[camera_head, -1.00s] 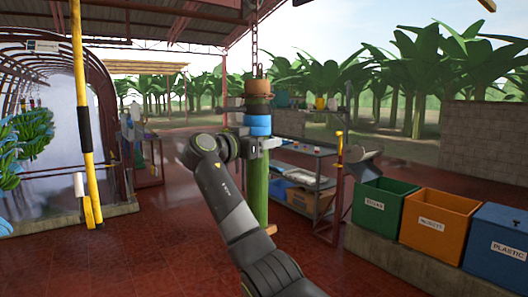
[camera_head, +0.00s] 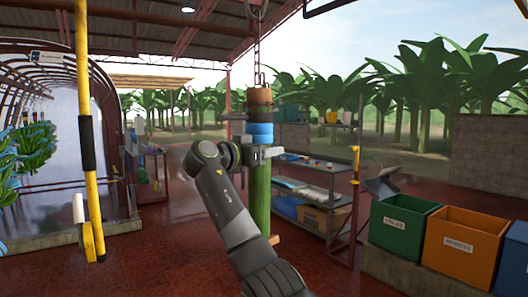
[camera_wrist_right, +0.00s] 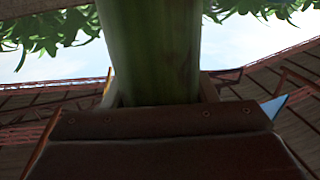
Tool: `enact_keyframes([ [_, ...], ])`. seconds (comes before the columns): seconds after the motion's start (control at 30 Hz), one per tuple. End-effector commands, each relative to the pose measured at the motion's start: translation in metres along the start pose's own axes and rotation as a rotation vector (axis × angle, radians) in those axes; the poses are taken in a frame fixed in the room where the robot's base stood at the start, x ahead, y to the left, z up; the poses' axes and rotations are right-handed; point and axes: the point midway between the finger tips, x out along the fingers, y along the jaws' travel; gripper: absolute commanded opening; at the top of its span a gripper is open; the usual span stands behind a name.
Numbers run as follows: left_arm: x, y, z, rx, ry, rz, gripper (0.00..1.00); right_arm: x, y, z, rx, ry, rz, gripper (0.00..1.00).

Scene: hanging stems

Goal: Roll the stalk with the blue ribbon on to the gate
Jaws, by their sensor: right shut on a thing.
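The green stalk (camera_head: 260,195) with the blue ribbon (camera_head: 259,132) hangs upright from a chain (camera_head: 257,45), with a brown top piece (camera_head: 259,97) above the ribbon. My right gripper (camera_head: 262,152) is shut around the stalk just below the ribbon. In the right wrist view the stalk (camera_wrist_right: 152,50) rises between the fingers of my gripper (camera_wrist_right: 160,92); the fingertips are partly hidden. A yellow post with a black band (camera_head: 86,130) stands at the left; I cannot tell whether it belongs to the gate. My left gripper is out of view.
An arched tunnel (camera_head: 60,65) with hanging green bunches (camera_head: 35,150) is at the left. Shelves (camera_head: 310,172) stand behind the stalk. Green (camera_head: 398,226) and orange (camera_head: 462,248) bins line the right. Red floor (camera_head: 160,245) is clear between post and stalk.

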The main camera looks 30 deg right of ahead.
Motion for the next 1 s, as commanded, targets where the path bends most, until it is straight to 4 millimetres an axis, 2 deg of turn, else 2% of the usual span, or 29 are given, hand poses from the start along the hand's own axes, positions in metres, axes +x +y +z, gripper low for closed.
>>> enact_keyframes([
  [0.17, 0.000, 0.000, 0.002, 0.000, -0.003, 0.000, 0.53, 0.000, 0.000, 0.001, 0.000, -0.002, 0.003, 0.12],
  [0.2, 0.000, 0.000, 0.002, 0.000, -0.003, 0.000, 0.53, 0.000, 0.000, 0.001, 0.000, -0.002, 0.002, 0.58],
  [0.33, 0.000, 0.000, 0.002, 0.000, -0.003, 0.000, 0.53, 0.000, 0.000, 0.000, 0.001, -0.002, 0.002, 0.73],
  [0.6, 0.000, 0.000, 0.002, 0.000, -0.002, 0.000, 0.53, -0.001, 0.000, 0.000, 0.003, -0.001, 0.001, 0.73],
  [0.73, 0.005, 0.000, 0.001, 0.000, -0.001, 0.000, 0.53, -0.010, 0.000, 0.001, 0.004, 0.000, -0.001, 0.73],
  [0.87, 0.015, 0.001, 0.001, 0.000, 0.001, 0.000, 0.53, -0.033, -0.001, 0.003, 0.005, -0.001, -0.004, 0.73],
  [1.0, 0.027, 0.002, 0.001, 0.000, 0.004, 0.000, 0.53, -0.068, -0.001, 0.004, 0.004, -0.001, -0.005, 0.73],
])
